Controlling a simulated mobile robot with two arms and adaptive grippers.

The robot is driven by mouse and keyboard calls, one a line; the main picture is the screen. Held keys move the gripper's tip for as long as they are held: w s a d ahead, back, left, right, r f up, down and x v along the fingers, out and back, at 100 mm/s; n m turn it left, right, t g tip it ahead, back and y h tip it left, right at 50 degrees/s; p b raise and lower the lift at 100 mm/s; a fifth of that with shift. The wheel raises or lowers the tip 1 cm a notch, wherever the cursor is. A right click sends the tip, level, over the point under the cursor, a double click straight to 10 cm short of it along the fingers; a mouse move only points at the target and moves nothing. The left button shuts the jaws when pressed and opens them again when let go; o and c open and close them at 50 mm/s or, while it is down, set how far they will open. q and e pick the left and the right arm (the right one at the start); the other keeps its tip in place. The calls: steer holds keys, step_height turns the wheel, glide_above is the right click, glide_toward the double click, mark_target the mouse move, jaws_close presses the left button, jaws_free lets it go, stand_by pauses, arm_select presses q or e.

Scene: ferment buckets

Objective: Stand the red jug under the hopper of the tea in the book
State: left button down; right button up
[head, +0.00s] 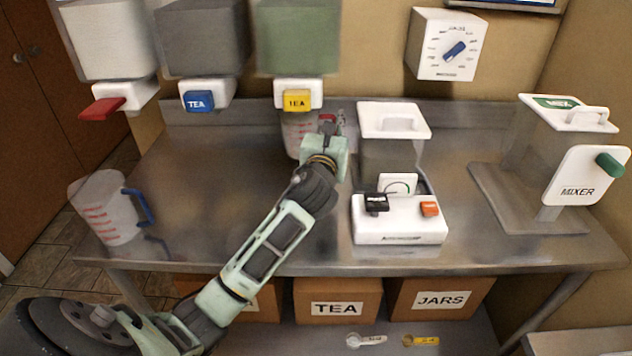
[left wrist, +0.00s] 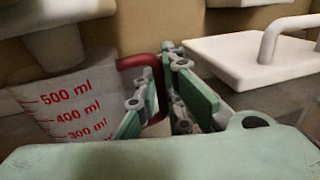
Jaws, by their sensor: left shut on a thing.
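The red jug (head: 297,138), a clear measuring jug with red marks and a red handle, is at the back of the steel table, below the green hopper (head: 298,35) with the yellow TEA lever (head: 297,101). My left gripper (head: 328,128) is shut on its red handle (left wrist: 135,62). In the left wrist view the jug (left wrist: 70,108) looks upright, left of the fingers (left wrist: 158,95). Its base is hidden, so I cannot tell if it touches the table. A dark hopper (head: 202,38) has a blue TEA lever (head: 198,101). My right gripper is not in view.
A blue-handled jug (head: 107,208) stands at the table's left edge. A white hopper (head: 105,40) has a red lever (head: 102,108). A white-lidded machine (head: 398,220) stands right of my arm, with the mixer (head: 575,170) beyond. The table's left middle is clear.

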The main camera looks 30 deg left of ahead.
arm_select(q)
step_height(320, 180, down, 5)
steer(key=shift+d+f+b, duration=0.1)
steer(key=shift+b, duration=0.25)
steer(key=shift+f, duration=0.25)
step_height(320, 180, down, 3)
steer(key=shift+f+b, duration=0.15)
steer(key=shift+b, duration=0.3)
steer(key=shift+f, duration=0.3)
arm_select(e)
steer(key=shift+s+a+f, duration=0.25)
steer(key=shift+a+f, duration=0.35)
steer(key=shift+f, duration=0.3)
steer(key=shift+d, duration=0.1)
arm_select(q)
steer(key=shift+f, duration=0.1)
steer(key=c, duration=1.9)
jaws_free()
steer(key=shift+o, duration=0.2)
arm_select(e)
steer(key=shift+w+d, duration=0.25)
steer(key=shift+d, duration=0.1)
